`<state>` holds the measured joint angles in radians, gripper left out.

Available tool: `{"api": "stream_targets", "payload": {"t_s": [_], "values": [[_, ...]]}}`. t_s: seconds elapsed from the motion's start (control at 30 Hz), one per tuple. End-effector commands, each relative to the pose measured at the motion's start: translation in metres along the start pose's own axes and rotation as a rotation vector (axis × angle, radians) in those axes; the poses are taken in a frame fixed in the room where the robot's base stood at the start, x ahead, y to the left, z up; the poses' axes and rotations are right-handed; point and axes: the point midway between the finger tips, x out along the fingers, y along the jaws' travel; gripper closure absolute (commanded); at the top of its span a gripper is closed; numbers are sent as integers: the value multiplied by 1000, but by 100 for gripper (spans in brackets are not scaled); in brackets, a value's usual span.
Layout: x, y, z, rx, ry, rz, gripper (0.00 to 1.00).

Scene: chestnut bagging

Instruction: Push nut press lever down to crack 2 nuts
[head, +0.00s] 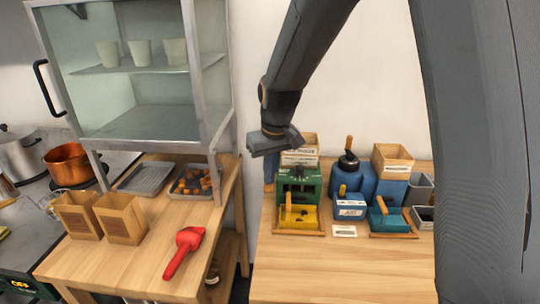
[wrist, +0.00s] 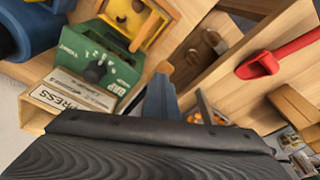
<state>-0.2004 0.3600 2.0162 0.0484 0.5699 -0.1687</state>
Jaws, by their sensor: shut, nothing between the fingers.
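The green nut press (head: 298,183) stands on the right wooden table, with a yellow tray (head: 299,216) in front. In the wrist view the press (wrist: 98,62) is at upper left, beside a label reading PRESS (wrist: 72,96). A blue upright bar (head: 269,170), which looks like the lever, stands at the press's left side; it also shows in the wrist view (wrist: 160,98). My gripper (head: 275,142) is shut and empty, close above this bar. Whether they touch is unclear. Small dark spots show in the yellow tray; I cannot tell if they are nuts.
A blue machine (head: 352,182) and a teal tray (head: 391,219) stand right of the press. The left table holds a tray of chestnuts (head: 196,192), a red scoop (head: 184,252) and paper bags (head: 121,218) below a glass cabinet (head: 135,80). The right table's front is clear.

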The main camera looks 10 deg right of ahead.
Motion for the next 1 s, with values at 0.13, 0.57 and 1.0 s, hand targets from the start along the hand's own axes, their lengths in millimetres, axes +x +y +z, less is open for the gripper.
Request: {"api": "stream_targets", "payload": {"t_s": [0.13,0.57,1.0], "values": [[-19,1,-6,0,2,1,100],[-62,3,-21,0,2,1,100],[-68,4,-24,0,2,1,100]]}}
